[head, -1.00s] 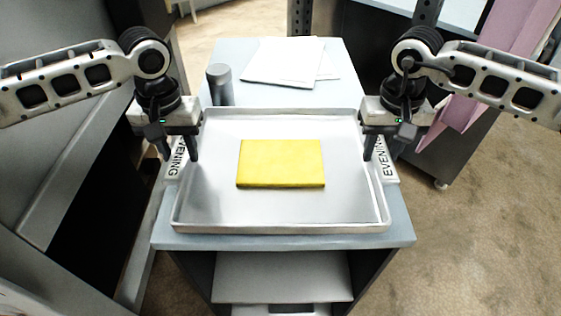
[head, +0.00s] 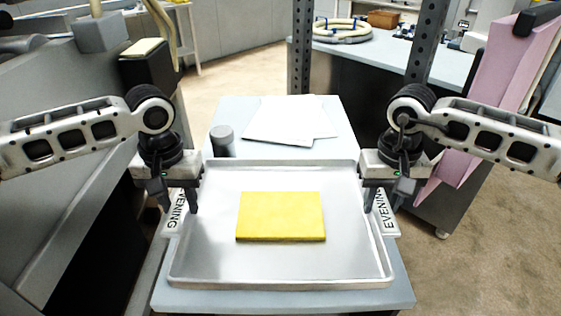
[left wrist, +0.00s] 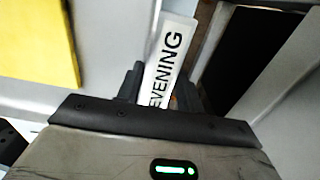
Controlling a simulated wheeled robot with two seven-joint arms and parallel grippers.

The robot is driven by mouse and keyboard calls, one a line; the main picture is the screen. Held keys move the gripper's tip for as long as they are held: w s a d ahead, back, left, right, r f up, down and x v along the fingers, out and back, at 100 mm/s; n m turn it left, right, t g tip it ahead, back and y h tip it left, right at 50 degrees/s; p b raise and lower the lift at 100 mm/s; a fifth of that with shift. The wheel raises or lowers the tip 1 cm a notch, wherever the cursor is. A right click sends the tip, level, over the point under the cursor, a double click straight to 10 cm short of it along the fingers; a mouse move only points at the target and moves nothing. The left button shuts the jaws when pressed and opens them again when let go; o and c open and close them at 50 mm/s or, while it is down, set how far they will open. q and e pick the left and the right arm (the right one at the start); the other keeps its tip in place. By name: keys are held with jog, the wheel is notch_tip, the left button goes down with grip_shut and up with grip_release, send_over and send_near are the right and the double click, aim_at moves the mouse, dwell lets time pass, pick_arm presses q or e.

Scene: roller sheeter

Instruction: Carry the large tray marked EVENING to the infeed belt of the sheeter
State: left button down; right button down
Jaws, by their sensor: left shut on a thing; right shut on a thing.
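The large metal tray (head: 215,270) is level above or on the grey cart top (head: 165,298); any gap under it is hard to tell. A yellow slab (head: 281,216) lies in the tray's middle. EVENING labels mark both side handles. My left gripper (head: 179,208) is shut on the left handle, and my right gripper (head: 382,208) is shut on the right handle. In the left wrist view, the fingers flank the EVENING handle (left wrist: 170,55), with the yellow slab (left wrist: 38,40) at upper left. The infeed belt cannot be clearly identified.
A dark grey cylinder (head: 222,141) and white sheets (head: 288,120) lie beyond the tray on the cart top. A large grey machine (head: 50,150) stands close on the left. At right are a perforated post (head: 424,40) and pink panels (head: 485,90). Floor shows between them.

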pick_arm(q)
jog(key=shift+r, duration=0.2)
pick_arm(e)
jog(key=shift+r, duration=0.2)
